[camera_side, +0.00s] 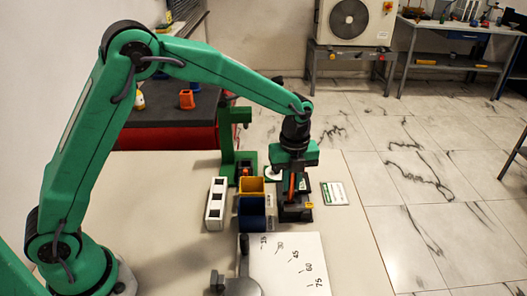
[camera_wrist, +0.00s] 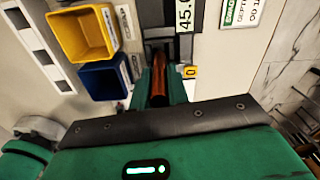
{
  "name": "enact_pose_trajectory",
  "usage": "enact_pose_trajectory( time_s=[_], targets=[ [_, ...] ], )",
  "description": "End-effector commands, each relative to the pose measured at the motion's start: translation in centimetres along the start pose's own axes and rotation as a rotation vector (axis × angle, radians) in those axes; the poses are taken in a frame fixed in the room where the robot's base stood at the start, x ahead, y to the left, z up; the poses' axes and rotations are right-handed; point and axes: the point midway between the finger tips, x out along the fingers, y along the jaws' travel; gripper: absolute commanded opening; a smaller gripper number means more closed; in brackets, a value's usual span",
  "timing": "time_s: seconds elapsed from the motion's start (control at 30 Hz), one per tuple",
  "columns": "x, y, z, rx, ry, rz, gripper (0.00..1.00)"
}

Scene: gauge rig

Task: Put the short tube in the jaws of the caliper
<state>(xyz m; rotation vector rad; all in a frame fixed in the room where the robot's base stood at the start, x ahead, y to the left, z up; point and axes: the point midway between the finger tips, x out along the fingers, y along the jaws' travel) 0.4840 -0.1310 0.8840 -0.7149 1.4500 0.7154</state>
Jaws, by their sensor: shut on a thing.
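A copper-coloured short tube (camera_wrist: 159,78) stands between the green fingers of my gripper (camera_wrist: 159,86), which is shut on it. In the side view the tube (camera_side: 292,184) shows as an orange strip below my gripper (camera_side: 292,190). The dark caliper (camera_side: 296,213) lies on the table directly under my gripper. In the wrist view part of the caliper (camera_wrist: 157,33) shows just beyond the tube, with a 45.0 display and a yellow label marked 0 beside it. The fingers hide much of it. I cannot tell whether the tube's lower end is between its jaws.
A yellow bin (camera_side: 250,187) and a blue bin (camera_side: 252,214) stand close left of the caliper, with a white block with square holes (camera_side: 215,204) further left. A green stand (camera_side: 233,150) is behind. A white angle-marked plate (camera_side: 285,262) lies in front. A small sign (camera_side: 335,194) lies right.

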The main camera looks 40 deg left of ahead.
Motion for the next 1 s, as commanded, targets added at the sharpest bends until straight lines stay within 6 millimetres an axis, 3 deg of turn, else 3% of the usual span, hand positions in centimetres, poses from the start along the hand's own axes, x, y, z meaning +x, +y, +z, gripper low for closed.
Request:
enact_pose_trajectory(
  time_s=[0.17, 0.5, 0.97, 1.0],
  targets=[
    [0.5, 0.0, 0.0, 0.0, 0.001, 0.001, 0.0],
    [3.8, 0.0, -0.1, 0.0, 0.0, 0.0, 0.0],
    [4.3, 0.0, -0.1, 0.0, 0.0, 0.0, 0.0],
    [4.3, 0.0, -0.1, 0.0, 0.0, 0.0, 0.18]
  ],
)
